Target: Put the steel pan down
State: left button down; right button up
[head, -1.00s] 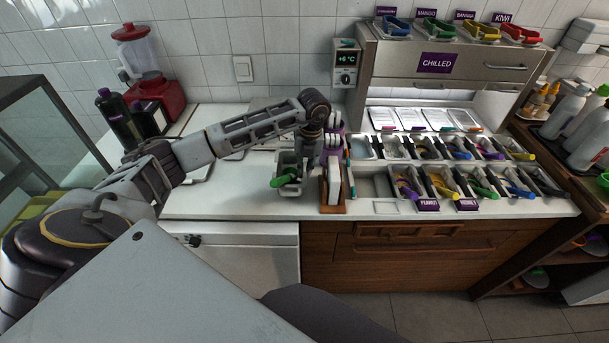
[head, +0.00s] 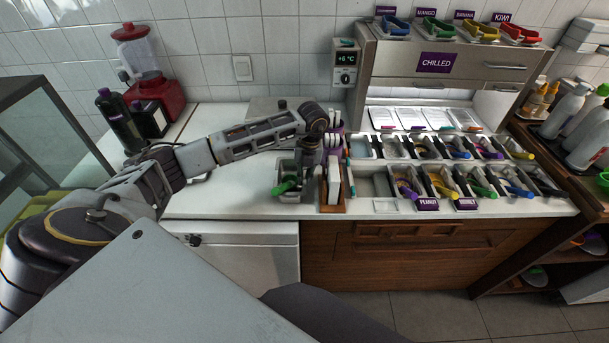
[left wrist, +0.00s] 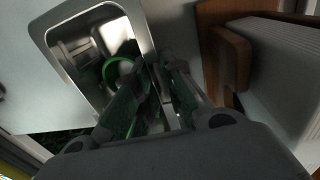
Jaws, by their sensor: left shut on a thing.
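The steel pan (head: 289,198) is at the counter's front, just left of the wooden holder, with a green-handled tool (head: 286,187) in it. My left gripper (head: 305,163) is above its right side. In the left wrist view the fingers (left wrist: 160,72) are shut on the wall of the pan (left wrist: 52,78) nearest the holder. The green loop of the tool (left wrist: 117,70) shows inside the pan. The pan looks about level and very low over the counter; whether its base touches cannot be told. My right gripper is not in view.
A wooden holder (head: 333,209) with white contents stands close to the pan's right. Several topping pans with coloured handles fill the counter further right. White counter (head: 225,205) is clear to the pan's left. A red blender (head: 158,90) and dark bottles (head: 118,120) stand back left.

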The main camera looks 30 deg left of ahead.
pick_arm(q)
jog(key=c, duration=1.5)
grip_release()
jog(key=shift+r, duration=0.55)
notch_tip(320, 180, up, 11)
jog(key=d+b, duration=0.1)
jog(key=shift+w, duration=0.35)
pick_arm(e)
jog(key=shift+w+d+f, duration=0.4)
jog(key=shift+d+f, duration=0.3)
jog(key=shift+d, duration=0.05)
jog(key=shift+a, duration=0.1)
